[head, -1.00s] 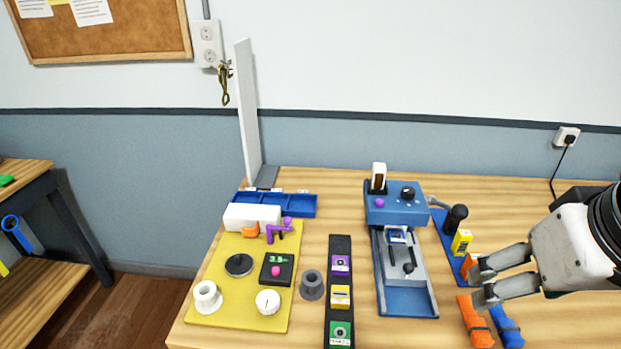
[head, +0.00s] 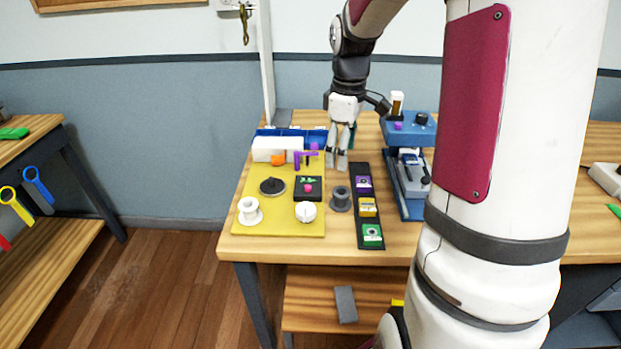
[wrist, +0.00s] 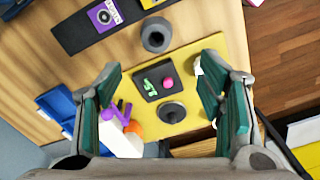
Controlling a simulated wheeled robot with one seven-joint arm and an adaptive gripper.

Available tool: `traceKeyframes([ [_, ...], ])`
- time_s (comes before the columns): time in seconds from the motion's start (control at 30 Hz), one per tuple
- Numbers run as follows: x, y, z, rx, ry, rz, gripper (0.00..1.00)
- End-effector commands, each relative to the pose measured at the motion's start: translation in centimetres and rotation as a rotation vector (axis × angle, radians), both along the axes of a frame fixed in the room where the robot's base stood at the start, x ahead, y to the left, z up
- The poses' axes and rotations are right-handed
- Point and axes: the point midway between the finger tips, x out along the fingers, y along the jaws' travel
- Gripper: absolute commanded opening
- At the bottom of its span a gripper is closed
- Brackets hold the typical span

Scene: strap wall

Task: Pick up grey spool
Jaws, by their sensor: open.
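The grey spool (head: 341,199) stands upright on the wooden table, between the yellow board and the black strip. It also shows in the wrist view (wrist: 157,36), near the top, with its dark centre hole facing the camera. My gripper (head: 338,163) hangs fingers down above the table, behind the spool in the head view. It is open and empty. In the wrist view its green-padded fingers (wrist: 163,92) are wide apart, with the spool beyond them near the top of the picture. The spool is not between the pads.
The yellow board (head: 290,229) holds a white spool (head: 249,211), a white round knob (head: 306,211), a black disc (head: 272,186) and a black box. The black strip (head: 367,220) with coloured blocks is right of the spool. A blue machine (head: 409,127) stands behind right.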

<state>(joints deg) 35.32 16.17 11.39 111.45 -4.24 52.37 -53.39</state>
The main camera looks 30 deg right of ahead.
Motion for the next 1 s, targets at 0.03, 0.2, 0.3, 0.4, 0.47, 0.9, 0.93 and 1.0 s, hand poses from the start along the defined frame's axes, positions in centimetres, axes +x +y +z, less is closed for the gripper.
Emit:
traceKeyframes([
  [0.03, 0.1, -0.3, -0.5, 0.005, 0.004, 0.004, 0.62],
  [0.2, 0.2, -0.4, -2.8, 0.008, 0.008, 0.011, 0.62],
  [0.3, 0.2, -0.4, -4.8, 0.009, 0.01, 0.011, 0.62],
  [0.4, 0.2, -0.4, -6.6, 0.009, 0.009, 0.011, 0.62],
  [0.47, 0.2, -0.4, -7.5, 0.008, 0.008, 0.011, 0.62],
  [0.9, 0.3, -0.4, -11.8, 0.008, 0.008, 0.011, 0.62],
  [0.93, 0.3, -0.4, -12.2, 0.009, 0.009, 0.011, 0.62],
  [1.0, 0.4, -0.4, -13.1, 0.007, 0.007, 0.011, 0.62],
])
